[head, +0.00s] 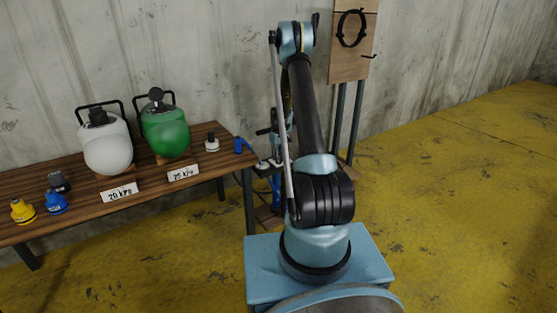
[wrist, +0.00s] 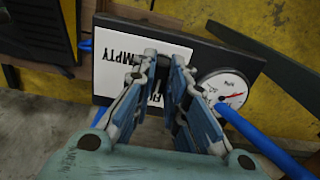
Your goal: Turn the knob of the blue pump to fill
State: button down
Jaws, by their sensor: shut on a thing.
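In the wrist view my gripper (wrist: 165,62) is closed over a dark panel (wrist: 248,68), its two fingers close together. They are shut on the pump's knob, which is mostly hidden between them. A white label (wrist: 112,60) behind the fingers reads "EMPTY" on its upper part, and part of "FILL" shows between the fingers. A round white gauge (wrist: 222,90) with a red needle sits right of the fingers. In the head view the blue pump (head: 275,188) is partly visible behind my arm, beyond the table's right end. My gripper cannot be made out clearly there.
A blue hose (wrist: 262,140) runs past the gauge. A wooden table (head: 70,210) at left holds a white tank (head: 107,150), a green tank (head: 166,135) and several small caps. A wooden board (head: 352,60) stands behind my arm. The yellow floor at right is clear.

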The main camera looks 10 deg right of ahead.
dwell(0.4)
jog(key=c, duration=1.6)
grip_release()
jog(key=shift+r, duration=0.15)
notch_tip(320, 180, up, 12)
